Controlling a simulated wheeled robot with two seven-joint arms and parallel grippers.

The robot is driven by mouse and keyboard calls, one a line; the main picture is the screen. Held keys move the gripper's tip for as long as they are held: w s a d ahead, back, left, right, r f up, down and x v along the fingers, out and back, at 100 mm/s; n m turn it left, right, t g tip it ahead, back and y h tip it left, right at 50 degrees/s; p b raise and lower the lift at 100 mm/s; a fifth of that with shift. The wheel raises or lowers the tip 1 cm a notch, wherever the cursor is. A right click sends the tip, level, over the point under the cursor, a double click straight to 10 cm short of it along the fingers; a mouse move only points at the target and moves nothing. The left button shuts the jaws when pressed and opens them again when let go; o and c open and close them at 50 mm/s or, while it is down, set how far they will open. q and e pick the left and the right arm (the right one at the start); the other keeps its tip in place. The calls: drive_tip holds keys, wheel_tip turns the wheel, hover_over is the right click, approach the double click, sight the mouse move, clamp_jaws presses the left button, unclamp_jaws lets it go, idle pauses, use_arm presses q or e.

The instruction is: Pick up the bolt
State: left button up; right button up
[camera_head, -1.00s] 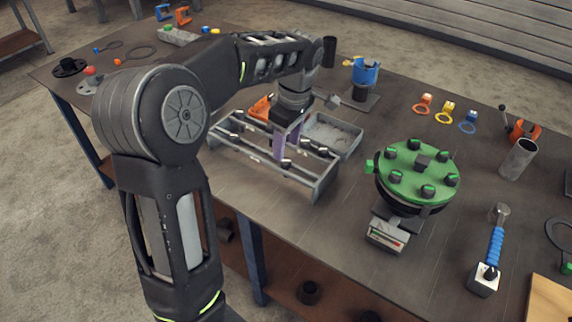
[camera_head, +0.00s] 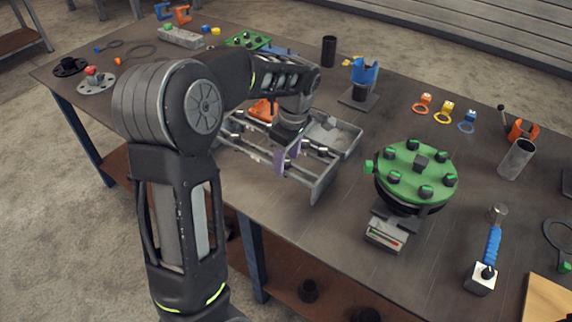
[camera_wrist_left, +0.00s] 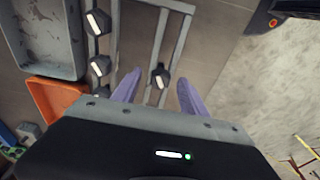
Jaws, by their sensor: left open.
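Several dark bolts with pale hex heads sit along a grey metal rack (camera_head: 320,176). In the left wrist view one bolt (camera_wrist_left: 160,77) stands on a rail of the rack (camera_wrist_left: 175,40), between the two purple fingers. My left gripper (camera_head: 287,158) is over the near part of the rack; in the left wrist view its fingers (camera_wrist_left: 158,92) are apart with nothing gripped. Two more bolts (camera_wrist_left: 100,66) (camera_wrist_left: 97,22) show on the rail to the left. The gripper hides part of the rack in the head view. My right gripper is not in view.
A grey tray (camera_head: 350,147) and an orange part (camera_head: 262,110) lie behind the rack. A green bolted flange (camera_head: 400,160) stands to the right. Clear table lies between rack and flange.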

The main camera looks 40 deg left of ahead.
use_arm(q)
drive_tip(key=shift+c, duration=0.2)
clamp_jaws()
idle(0.4)
